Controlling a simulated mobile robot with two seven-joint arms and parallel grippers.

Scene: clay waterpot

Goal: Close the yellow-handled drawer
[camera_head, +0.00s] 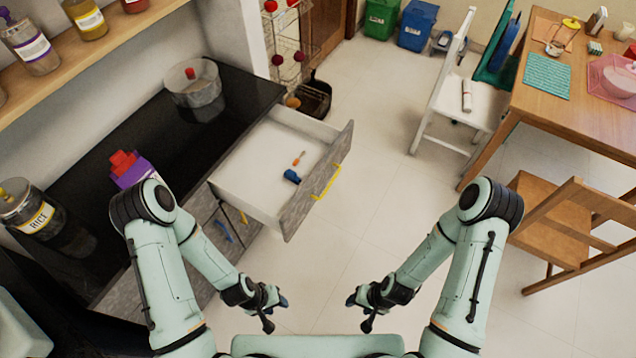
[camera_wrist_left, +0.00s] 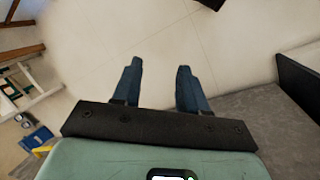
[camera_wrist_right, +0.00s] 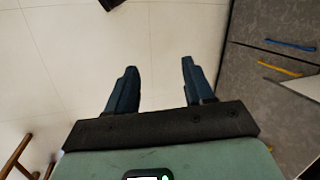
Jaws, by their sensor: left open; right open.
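The open drawer (camera_head: 262,160) sticks out from the counter in the head view. Its grey front has a yellow handle (camera_head: 327,183). A blue item (camera_head: 291,176) and a small orange item (camera_head: 299,158) lie inside it. My left gripper (camera_head: 280,302) is below the drawer in the picture, apart from it. Its two blue fingers are open and empty in the left wrist view (camera_wrist_left: 156,75). My right gripper (camera_head: 353,299) is further right, also apart from the drawer. Its fingers are open and empty in the right wrist view (camera_wrist_right: 159,78).
The dark counter (camera_head: 170,130) bears a glass pot (camera_head: 193,92), a purple box (camera_head: 135,172) and a rice jar (camera_head: 35,208). A white chair (camera_head: 463,90), a wooden chair (camera_head: 575,235) and a table (camera_head: 540,97) stand at the right. The floor (camera_head: 385,190) between is clear.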

